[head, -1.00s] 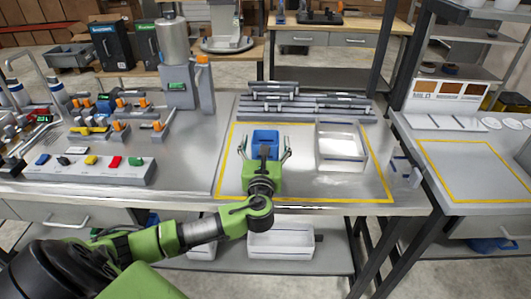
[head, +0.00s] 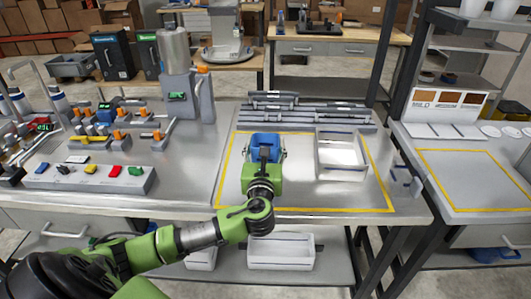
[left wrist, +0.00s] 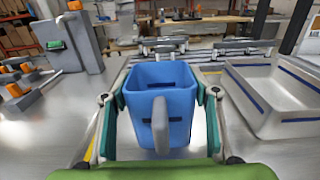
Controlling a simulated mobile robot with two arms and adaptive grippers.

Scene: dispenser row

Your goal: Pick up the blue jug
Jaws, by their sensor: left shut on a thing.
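The blue jug (head: 266,141) stands upright on the metal table, inside the yellow outlined area. In the left wrist view the jug (left wrist: 174,76) fills the middle, its mouth open at the top and its grey handle facing me. My left gripper (head: 265,152) is shut on the jug, one finger on each side of its body. The two fingers also show in the left wrist view (left wrist: 160,110). Whether the jug's base touches the table is hidden. My right gripper is not in view.
A white tray (head: 318,160) stands close to the right of the jug. Grey rails (head: 305,113) lie behind it. A panel with coloured switches (head: 90,176) and a grey dispenser (head: 183,90) are at the left. The right table's outlined area (head: 470,178) is clear.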

